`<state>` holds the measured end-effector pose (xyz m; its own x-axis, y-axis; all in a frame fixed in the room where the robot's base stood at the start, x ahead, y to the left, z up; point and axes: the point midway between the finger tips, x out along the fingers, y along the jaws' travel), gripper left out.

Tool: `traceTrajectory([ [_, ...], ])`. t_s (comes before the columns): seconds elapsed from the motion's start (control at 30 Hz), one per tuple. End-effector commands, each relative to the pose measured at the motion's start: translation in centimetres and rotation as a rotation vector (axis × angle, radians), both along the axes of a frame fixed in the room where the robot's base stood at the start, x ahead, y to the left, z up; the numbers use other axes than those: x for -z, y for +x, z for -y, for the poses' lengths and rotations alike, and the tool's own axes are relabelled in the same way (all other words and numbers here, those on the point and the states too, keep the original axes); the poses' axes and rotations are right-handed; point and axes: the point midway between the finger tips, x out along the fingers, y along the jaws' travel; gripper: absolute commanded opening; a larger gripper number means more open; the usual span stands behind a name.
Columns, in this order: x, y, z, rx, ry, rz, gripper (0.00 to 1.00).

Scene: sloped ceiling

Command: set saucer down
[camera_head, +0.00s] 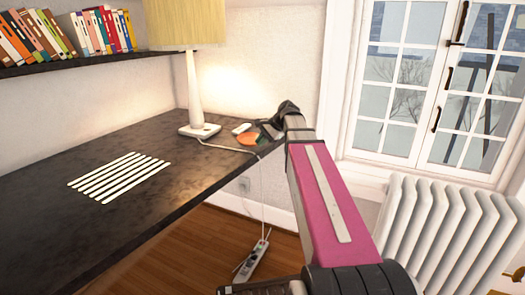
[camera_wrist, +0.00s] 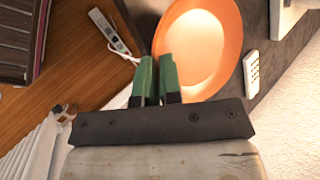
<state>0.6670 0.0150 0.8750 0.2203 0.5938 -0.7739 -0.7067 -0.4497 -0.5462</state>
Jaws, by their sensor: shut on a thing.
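The orange saucer (camera_head: 247,139) is at the far right corner of the dark desk (camera_head: 60,220), close to the lamp base. In the wrist view the saucer (camera_wrist: 205,45) shows its bright inner face, and its near rim is at my fingertips. My gripper (camera_wrist: 157,78) has green finger pads and is shut on the saucer's rim. In the head view my gripper (camera_head: 266,130) is dark and small and partly hides the saucer's right side. I cannot tell whether the saucer touches the desk top or is just above it.
A lamp (camera_head: 194,90) and a small white remote-like object (camera_head: 241,128) stand near the saucer. White strips (camera_head: 120,177) mark the desk's middle; the desk is otherwise mostly clear. A power strip (camera_head: 252,262) lies on the floor. A radiator (camera_head: 450,235) stands at right.

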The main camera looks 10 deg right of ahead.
Motion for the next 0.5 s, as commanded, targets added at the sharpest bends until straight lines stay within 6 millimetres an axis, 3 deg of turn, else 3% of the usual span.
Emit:
traceTrajectory([
  [0.27, 1.2, 0.9, 0.9, -0.001, 0.001, 0.0, 0.0],
  [0.5, 3.8, 0.9, 0.9, -0.001, 0.001, 0.0, 0.0],
])
